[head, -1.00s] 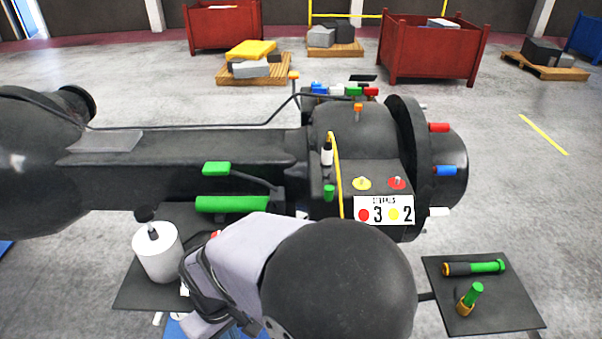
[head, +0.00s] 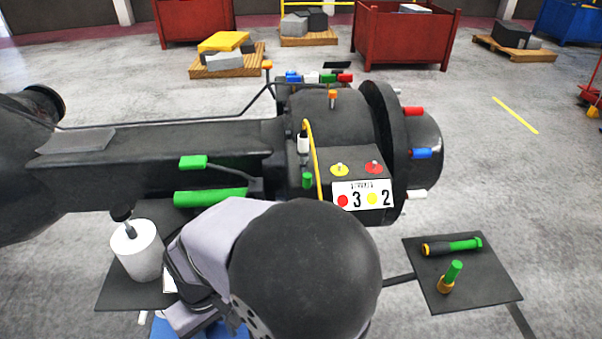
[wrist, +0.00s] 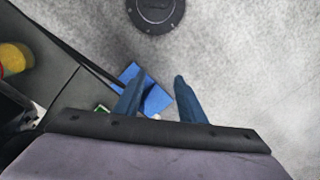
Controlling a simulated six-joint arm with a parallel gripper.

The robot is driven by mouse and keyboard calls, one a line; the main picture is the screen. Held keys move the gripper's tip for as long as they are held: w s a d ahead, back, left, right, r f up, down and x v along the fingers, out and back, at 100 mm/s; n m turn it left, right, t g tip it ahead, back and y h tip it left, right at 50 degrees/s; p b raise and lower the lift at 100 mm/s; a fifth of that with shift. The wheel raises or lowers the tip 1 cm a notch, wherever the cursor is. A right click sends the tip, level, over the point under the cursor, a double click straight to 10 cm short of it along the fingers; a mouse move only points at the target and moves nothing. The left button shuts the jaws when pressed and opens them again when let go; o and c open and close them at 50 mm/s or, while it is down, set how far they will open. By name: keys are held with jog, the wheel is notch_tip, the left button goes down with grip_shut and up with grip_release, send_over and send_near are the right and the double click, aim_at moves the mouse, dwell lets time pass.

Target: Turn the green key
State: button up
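Several green parts show on the dark machine (head: 180,140), and I cannot tell for certain which is the key. A short upright green piece (head: 307,180) stands beside the yellow strip. A green block (head: 193,162) sits on a lever to the left, above a long green bar (head: 210,197). A small green knob (head: 327,78) is in the row at the back. In the head view my own arm hides the gripper.
A yellow disc (head: 339,169) and a red disc (head: 374,167) sit above a number plate (head: 362,195). A white cylinder (head: 137,252) stands at left.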

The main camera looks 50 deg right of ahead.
aim_at(306, 174)
jog(key=w+d+r+m+t+y+b, duration=0.1)
jog(key=w+d+r+m+t+y, duration=0.2)
jog(key=w+d+r+m+t, duration=0.65)
jog(key=w+d+m+t+y+b, duration=0.3)
jog(key=d+m, duration=0.4)
jog(key=m, duration=0.8)
jog(key=s+d+r+m+t+h, duration=0.1)
jog(key=s+d+m+h, duration=0.3)
jog(key=d, duration=0.6)
jog(key=s+d+r+m+t+h+b, duration=0.1)
jog(key=s+d+m+t+h, duration=0.3)
jog(key=d+m, duration=0.4)
jog(key=d+h, duration=0.1)
jog(key=d, duration=0.1)
jog(key=shift+d+r+t, duration=0.2)
jog(key=shift+d+t, duration=0.15)
